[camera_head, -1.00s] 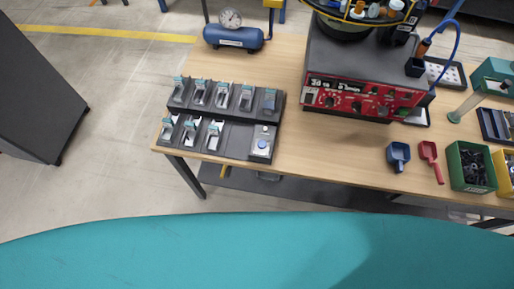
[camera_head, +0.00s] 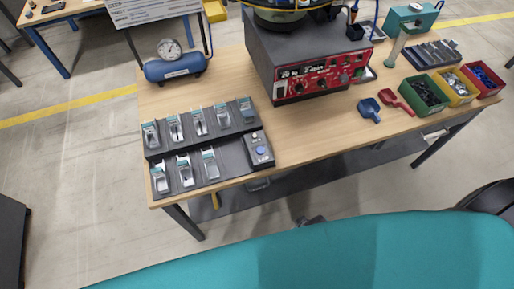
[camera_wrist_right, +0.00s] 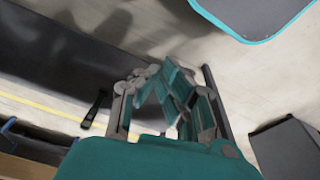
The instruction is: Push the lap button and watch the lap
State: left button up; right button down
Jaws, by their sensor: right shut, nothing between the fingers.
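A dark bench unit (camera_head: 190,140) with two rows of small levered stations lies at the left front of the wooden table. At its right end is a grey box with a round blue button (camera_head: 261,151) and a smaller light one above it. I cannot read which is the lap button. A red control panel (camera_head: 318,78) with knobs and a small display fronts the dark feeder base. My right gripper (camera_wrist_right: 182,112) shows in the right wrist view, shut and empty, over the floor and away from the buttons. My left gripper is not in view.
A blue tank with a gauge (camera_head: 174,67) stands at the table's back left. A blue scoop (camera_head: 370,110), a red scoop (camera_head: 397,102) and green (camera_head: 427,94), yellow and red bins lie to the right. Bare wood (camera_head: 310,125) lies between the button box and scoops.

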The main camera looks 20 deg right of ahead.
jog(key=w+a+r+n+t+p, duration=0.1)
jog(key=w+r, duration=0.2)
jog(key=r, duration=0.4)
jog(key=w+a+r+n+y+p, duration=0.1)
jog(key=w+r, duration=0.1)
jog(key=r, duration=0.5)
jog(key=w+a+r+n+t+p, duration=0.1)
jog(key=w+a+r+p, duration=0.15)
jog(key=r, duration=0.45)
jog(key=w+a+r+n+t+y, duration=0.2)
jog(key=w+a+r+n+y, duration=0.1)
jog(key=w+a+r+n, duration=0.65)
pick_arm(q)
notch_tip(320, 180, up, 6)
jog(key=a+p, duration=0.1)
pick_arm(e)
jog(key=n+t+y, duration=0.1)
jog(key=n, duration=1.9)
send_over(262, 148)
notch_tip(262, 148, down, 3)
jog(key=shift+r, duration=0.1)
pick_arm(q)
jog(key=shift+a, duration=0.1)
pick_arm(e)
jog(key=shift+f, duration=0.2)
